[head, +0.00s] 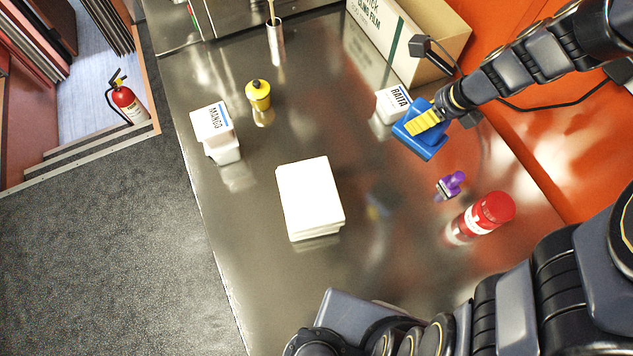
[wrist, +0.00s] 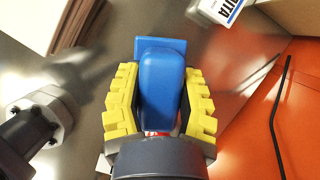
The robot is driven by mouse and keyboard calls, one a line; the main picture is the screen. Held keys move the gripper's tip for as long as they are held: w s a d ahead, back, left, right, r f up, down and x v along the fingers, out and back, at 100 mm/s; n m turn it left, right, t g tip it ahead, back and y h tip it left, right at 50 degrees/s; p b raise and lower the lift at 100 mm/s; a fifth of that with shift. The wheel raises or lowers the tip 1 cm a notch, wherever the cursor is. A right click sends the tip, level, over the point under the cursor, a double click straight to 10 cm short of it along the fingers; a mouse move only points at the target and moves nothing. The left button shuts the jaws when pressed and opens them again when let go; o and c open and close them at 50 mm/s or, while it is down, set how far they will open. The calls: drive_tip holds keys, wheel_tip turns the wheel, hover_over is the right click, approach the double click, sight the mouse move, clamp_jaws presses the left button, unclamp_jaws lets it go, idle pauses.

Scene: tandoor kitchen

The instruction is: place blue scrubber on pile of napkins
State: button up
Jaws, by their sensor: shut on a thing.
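The blue scrubber (head: 431,149) is at the upper right of the head view. My gripper (head: 424,121), with yellow fingers, is shut on it. In the wrist view the fingers (wrist: 160,110) lie on both sides of the scrubber (wrist: 162,75). The scrubber appears held above the steel counter, as a faint blue reflection shows below and left of it. The white pile of napkins (head: 310,196) lies on the counter, to the left of and lower than my gripper in the head view. Part of the pile (wrist: 50,18) shows at the wrist view's top left.
The RAITA tub (head: 391,101) stands close to the scrubber, with a cardboard box (head: 440,35) behind. A purple object (head: 452,184) and red-capped bottle (head: 490,212) stand below. A MANGO tub (head: 212,125) and yellow object (head: 258,95) are left. Counter between scrubber and napkins is clear.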

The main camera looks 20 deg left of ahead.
drive_tip(key=s+a+r+n+g, duration=0.2)
drive_tip(key=s+a+n+g, duration=0.1)
drive_tip(key=s+a+n, duration=0.65)
drive_tip(key=r+n+g, duration=0.1)
drive_tip(key=n+g, duration=0.1)
drive_tip(key=n, duration=0.3)
hover_over(305, 192)
drive_tip(key=shift+m+h, duration=0.25)
drive_tip(key=shift+h, duration=0.15)
wheel_tip(305, 192, down, 7)
drive_tip(key=shift+f, duration=0.2)
drive_tip(key=o, duration=1)
drive_tip(key=shift+f, duration=0.1)
drive_tip(key=v, duration=1.2)
